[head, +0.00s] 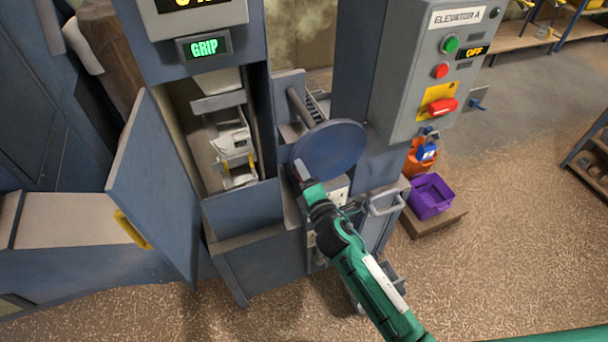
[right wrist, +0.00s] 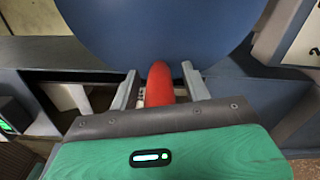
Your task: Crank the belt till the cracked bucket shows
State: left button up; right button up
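The blue crank disc (head: 330,150) is on the front of the elevator; it fills the top of the right wrist view (right wrist: 160,25). Its red handle (right wrist: 160,84) stands between the fingers of my right gripper (right wrist: 161,90). The fingers are apart, with a gap on each side of the handle. In the head view my right gripper (head: 304,176) is at the disc's lower left edge. A pale bucket (head: 234,145) shows in the elevator's open hatch, with part of another below it. I cannot make out a crack. My left gripper is out of view.
The blue hatch door (head: 153,185) with a yellow handle hangs open at the left. A lit sign (head: 204,46) reads GRIP. The control box (head: 440,70) reads OFF. A purple bin (head: 430,196) and an orange bin (head: 419,158) stand right.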

jog(key=b+v, duration=0.3)
jog(key=v, duration=1.1)
jog(key=shift+w, duration=0.15)
jog(key=s+d+f+m+g+h, duration=0.1)
jog(key=s+d+f+m+g, duration=0.15)
jog(key=f, duration=1.05)
jog(key=s+d+f+m+g+h, duration=0.2)
jog(key=d+f+m+g, duration=0.15)
jog(key=f, duration=0.85)
jog(key=s+d+f+m+g+h, duration=0.15)
jog(key=d+f+m, duration=0.25)
jog(key=f, duration=0.9)
jog(key=s+d+f+m+g, duration=0.2)
jog(key=s+d+f+m, duration=0.1)
jog(key=s+f, duration=0.35)
jog(key=s+d+f+m+g, duration=0.2)
jog(key=s+f, duration=0.4)
jog(key=s, duration=0.1)
jog(key=s+d+f+m+g+h, duration=0.1)
jog(key=s+d+f+m+g, duration=0.1)
jog(key=s, duration=0.8)
jog(key=s+d+f+m+g, duration=0.2)
jog(key=s+f+m, duration=0.3)
jog(key=s, duration=0.5)
notch_tip(320, 180, down, 2)
jog(key=shift+s+d+f+h, duration=0.15)
jog(key=shift+s+d+h, duration=0.2)
jog(key=shift+d, duration=0.05)
